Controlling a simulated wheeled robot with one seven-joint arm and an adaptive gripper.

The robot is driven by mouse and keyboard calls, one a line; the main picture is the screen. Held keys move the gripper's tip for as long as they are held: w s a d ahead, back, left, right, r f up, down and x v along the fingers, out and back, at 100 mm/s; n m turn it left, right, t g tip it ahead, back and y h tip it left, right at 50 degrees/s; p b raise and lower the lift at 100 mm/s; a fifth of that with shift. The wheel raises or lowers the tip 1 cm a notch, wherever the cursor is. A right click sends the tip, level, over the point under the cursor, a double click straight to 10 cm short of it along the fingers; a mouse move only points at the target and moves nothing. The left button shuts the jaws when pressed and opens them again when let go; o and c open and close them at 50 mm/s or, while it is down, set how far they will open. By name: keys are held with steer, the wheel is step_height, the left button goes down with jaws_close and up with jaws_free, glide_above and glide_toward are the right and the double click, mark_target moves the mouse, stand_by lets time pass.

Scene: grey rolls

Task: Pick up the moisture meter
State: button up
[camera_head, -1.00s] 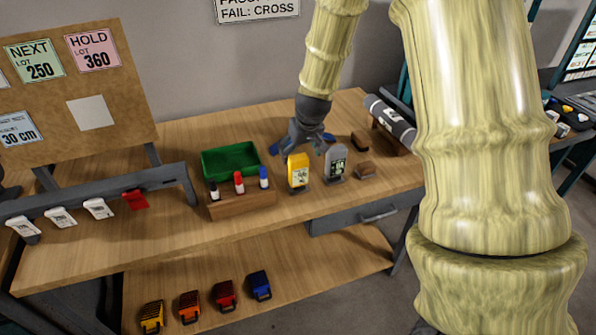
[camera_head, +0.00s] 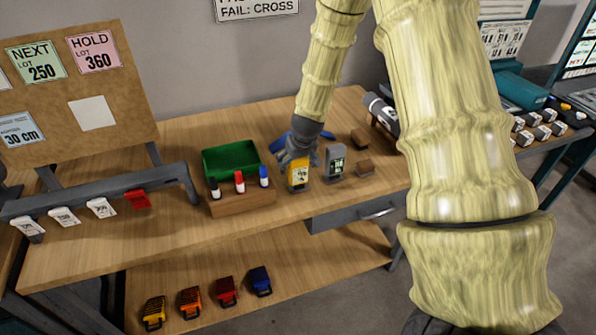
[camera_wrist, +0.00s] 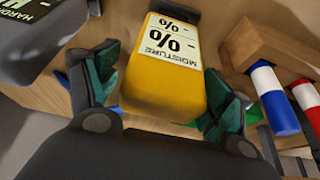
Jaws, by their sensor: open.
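The moisture meter (camera_head: 299,175) is a yellow upright block with a white label, standing on the wooden workbench. In the wrist view the yellow moisture meter (camera_wrist: 166,75) shows its "MOISTURE" label upside down. My gripper (camera_head: 297,158) is at its upper part in the head view. In the wrist view my gripper (camera_wrist: 165,95) is open, with one teal-padded finger on each side of the meter. I cannot tell whether the pads touch it.
A grey hardness meter (camera_head: 335,162) stands close to the right; it also shows in the wrist view (camera_wrist: 40,40). A wooden marker block (camera_head: 243,203) with several markers is to the left, before a green tray (camera_head: 231,159).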

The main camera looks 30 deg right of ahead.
steer(key=shift+f, duration=0.1)
steer(key=c, duration=1.3)
steer(key=shift+w+r+b, duration=0.1)
steer(key=shift+r+b, duration=0.2)
steer(key=shift+r, duration=0.35)
steer(key=shift+b+v, duration=0.55)
steer(key=shift+v, duration=0.65)
steer(key=s+a+b, duration=0.1)
steer(key=s+a, duration=0.1)
steer(key=s, duration=0.2)
steer(key=s+a+r+b, duration=0.1)
steer(key=s, duration=0.4)
steer(key=s+a+b, duration=0.1)
steer(key=s+a, duration=0.1)
steer(key=s, duration=0.3)
steer(key=shift+a+r, duration=0.3)
steer(key=shift+a, duration=0.05)
